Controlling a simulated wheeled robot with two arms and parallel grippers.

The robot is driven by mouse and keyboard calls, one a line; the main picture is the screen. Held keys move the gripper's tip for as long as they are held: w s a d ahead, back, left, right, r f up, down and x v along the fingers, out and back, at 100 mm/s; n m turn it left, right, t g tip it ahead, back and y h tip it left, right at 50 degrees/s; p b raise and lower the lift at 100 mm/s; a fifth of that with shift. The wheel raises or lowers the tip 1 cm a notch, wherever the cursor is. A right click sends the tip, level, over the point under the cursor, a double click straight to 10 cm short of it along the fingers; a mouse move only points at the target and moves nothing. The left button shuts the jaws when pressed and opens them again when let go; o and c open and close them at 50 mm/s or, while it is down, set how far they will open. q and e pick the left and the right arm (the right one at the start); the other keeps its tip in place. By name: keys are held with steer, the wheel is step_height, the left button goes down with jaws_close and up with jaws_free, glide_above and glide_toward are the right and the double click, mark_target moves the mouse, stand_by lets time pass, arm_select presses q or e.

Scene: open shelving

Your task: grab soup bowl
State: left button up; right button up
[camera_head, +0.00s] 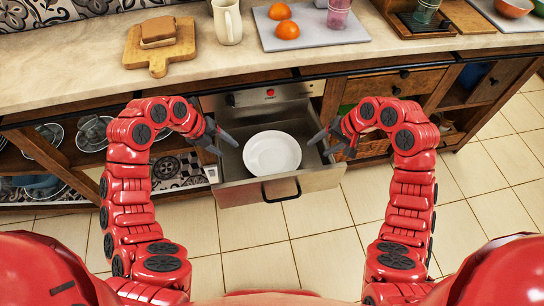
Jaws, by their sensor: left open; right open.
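A white round bowl (272,153) lies in an open metal drawer (300,184) below the counter, in the middle of the head view. My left gripper (229,147) is open and empty, just left of the bowl over the drawer's left side. My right gripper (318,146) is open and empty, to the right of the bowl at the drawer's right side. Both seem apart from the bowl. No other white bowl shows in the drawer.
The counter (200,80) above holds bread on a wooden board (181,50), a white pitcher (227,22) and a grey board (333,35) with oranges. Open shelves with dishes (93,132) are at left. Tiled floor (320,213) is clear in front.

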mark_target(246, 162)
arm_select(q)
steer(key=x, duration=1.3)
steer(key=shift+f, duration=0.25)
arm_select(e)
steer(key=x, duration=1.3)
steer(key=shift+a+f, duration=0.1)
steer(key=shift+f, duration=0.05)
arm_select(q)
steer(key=shift+c, duration=0.3)
arm_select(e)
steer(key=shift+c, duration=0.3)
arm_select(q)
jaws_close()
arm_select(e)
jaws_close()
arm_select(q)
steer(key=shift+a, duration=0.1)
